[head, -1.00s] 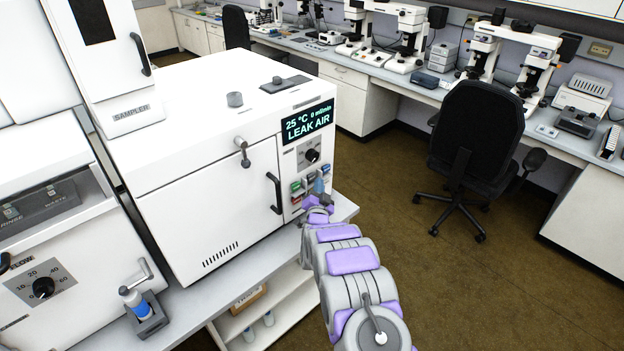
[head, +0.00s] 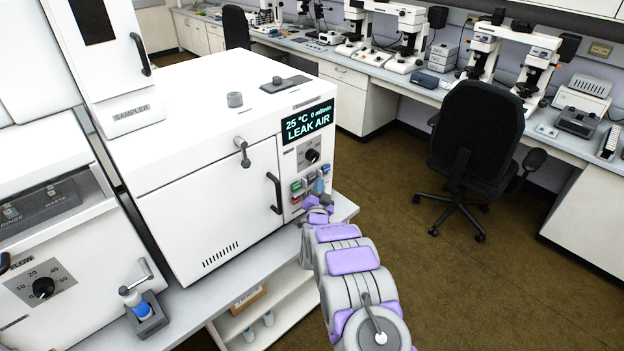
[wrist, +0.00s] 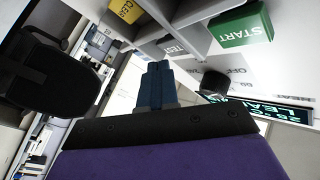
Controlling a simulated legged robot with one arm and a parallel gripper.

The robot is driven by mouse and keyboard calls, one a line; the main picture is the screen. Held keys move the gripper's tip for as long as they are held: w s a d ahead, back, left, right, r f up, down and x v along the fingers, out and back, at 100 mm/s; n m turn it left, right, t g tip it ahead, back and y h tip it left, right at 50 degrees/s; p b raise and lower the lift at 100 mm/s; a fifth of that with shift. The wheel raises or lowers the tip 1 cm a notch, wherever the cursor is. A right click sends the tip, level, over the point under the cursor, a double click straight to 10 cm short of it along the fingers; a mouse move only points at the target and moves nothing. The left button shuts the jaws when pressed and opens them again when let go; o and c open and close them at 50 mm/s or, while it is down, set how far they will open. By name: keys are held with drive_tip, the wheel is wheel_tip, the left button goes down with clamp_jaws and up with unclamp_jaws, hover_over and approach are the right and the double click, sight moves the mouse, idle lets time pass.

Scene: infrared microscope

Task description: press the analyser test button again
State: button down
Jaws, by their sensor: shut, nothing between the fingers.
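The analyser (head: 210,190) is a large white cabinet with a lit display (head: 307,122) reading "25 °C 0 ml/min LEAK AIR". Its small coloured buttons are on the front panel below the knob. In the wrist view, the pale test button (wrist: 173,46), marked "TEST", lies between the green START button (wrist: 242,27) and the yellow CLEAR button (wrist: 126,9). My gripper (wrist: 157,70) is shut and empty, its blue fingers just in front of the test button. I cannot tell whether they touch. In the head view my gripper (head: 318,187) is at the button panel, partly covering it.
A black knob (head: 312,156) sits above the buttons, and a door handle (head: 274,193) stands out to their left. A black office chair (head: 475,140) stands on the open floor at right. Benches with microscopes line the back wall.

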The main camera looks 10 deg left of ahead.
drive_tip(key=shift+w+a, duration=0.1)
idle(0.5)
drive_tip(key=shift+w+a+r, duration=0.1)
drive_tip(key=shift+w+a, duration=0.05)
drive_tip(key=shift+a, duration=0.05)
drive_tip(key=shift+w+a, duration=0.3)
drive_tip(key=shift+a, duration=0.1)
idle(0.9)
drive_tip(key=shift+s+d, duration=0.1)
drive_tip(key=shift+d, duration=0.05)
drive_tip(key=shift+s+d, duration=0.5)
drive_tip(key=shift+d, duration=0.1)
idle(0.3)
drive_tip(key=s+d, duration=0.1)
drive_tip(key=d, duration=0.1)
drive_tip(key=s+d, duration=0.2)
drive_tip(key=shift+p, duration=0.4)
idle(0.6)
